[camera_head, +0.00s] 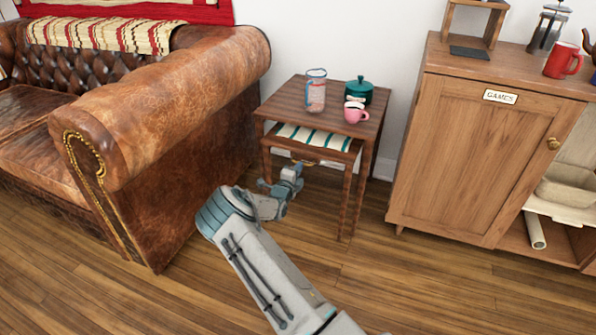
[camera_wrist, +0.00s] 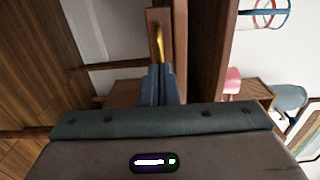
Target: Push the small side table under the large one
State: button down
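The large side table (camera_head: 285,104) stands between the sofa and the cabinet, with its wooden top clear of the wall. The small side table (camera_head: 346,155) is partly under it. Its front edge and a green-and-white striped top (camera_head: 314,138) stick out in front. A gold handle (camera_head: 307,161) is on its front; it also shows in the wrist view (camera_wrist: 158,42). My gripper (camera_head: 292,172) is at this handle. In the wrist view its fingers (camera_wrist: 159,72) are close together and appear closed on the handle's end. The small table's far legs are mostly hidden.
A patterned glass (camera_head: 316,91), a green lidded pot (camera_head: 358,90) and a pink cup (camera_head: 355,113) stand on the large table. The leather sofa (camera_head: 165,110) is close on the left, the wooden cabinet (camera_head: 480,150) on the right. Floor in front is clear.

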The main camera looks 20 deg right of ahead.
jog(key=shift+w+d, duration=0.2)
jog(key=shift+d, duration=0.05)
jog(key=shift+b+x, duration=1.4)
jog(key=shift+x, duration=1)
jog(key=shift+s, duration=0.1)
jog(key=shift+p+v, duration=1.6)
jog(key=shift+v, duration=0.1)
jog(key=shift+a, duration=0.15)
jog(key=p+v, duration=0.8)
jog(key=v, duration=0.6)
